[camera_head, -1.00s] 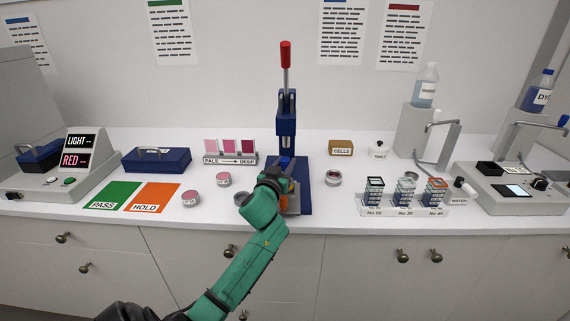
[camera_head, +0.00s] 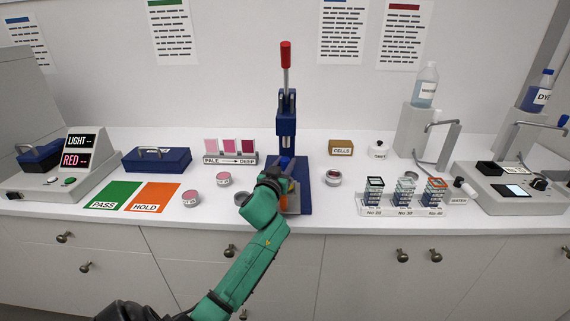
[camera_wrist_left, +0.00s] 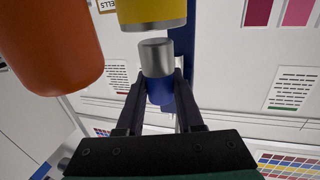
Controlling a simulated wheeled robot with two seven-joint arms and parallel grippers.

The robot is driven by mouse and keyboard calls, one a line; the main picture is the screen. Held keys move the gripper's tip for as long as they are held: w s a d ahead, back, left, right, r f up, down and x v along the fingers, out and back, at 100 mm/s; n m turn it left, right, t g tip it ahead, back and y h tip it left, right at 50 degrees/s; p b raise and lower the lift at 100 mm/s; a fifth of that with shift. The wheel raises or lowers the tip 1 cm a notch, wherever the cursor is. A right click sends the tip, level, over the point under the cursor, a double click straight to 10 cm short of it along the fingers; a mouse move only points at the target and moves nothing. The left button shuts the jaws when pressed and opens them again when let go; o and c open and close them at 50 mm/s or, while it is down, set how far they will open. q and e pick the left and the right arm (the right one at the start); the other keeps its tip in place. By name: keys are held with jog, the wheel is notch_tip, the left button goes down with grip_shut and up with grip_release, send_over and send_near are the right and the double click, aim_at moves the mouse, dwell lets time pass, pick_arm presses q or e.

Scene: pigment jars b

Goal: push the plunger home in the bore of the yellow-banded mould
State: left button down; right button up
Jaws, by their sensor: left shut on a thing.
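My left gripper (camera_wrist_left: 158,85) is shut on the plunger, a short cylinder with a blue part (camera_wrist_left: 160,92) between the fingers and a silver end (camera_wrist_left: 156,58). The silver end points at the yellow-banded mould (camera_wrist_left: 150,10), cut off by the top edge of the left wrist view. A small gap shows between the plunger and the mould's silver edge; the bore is hidden. In the head view my left gripper (camera_head: 284,178) is in front of the blue press (camera_head: 286,125), and my wrist hides most of the mould and plunger. My right gripper is not in view.
An orange cylinder (camera_wrist_left: 50,45) stands close beside the mould in the left wrist view. Pink jars (camera_head: 223,180) and an empty dark ring (camera_head: 242,199) lie left of the press. A small jar (camera_head: 333,178) and several cell stacks (camera_head: 404,192) stand to its right.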

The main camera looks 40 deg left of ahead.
pick_arm(q)
jog(key=shift+f+b, duration=0.35)
jog(key=shift+f, duration=0.05)
jog(key=shift+f+b, duration=0.8)
jog(key=shift+f, duration=0.25)
jog(key=shift+c, duration=2.3)
grip_release()
jog(key=b+v, duration=0.1)
jog(key=v, duration=1.3)
jog(key=shift+s+b, duration=0.25)
jog(key=shift+b, duration=0.15)
jog(key=shift+d, duration=0.1)
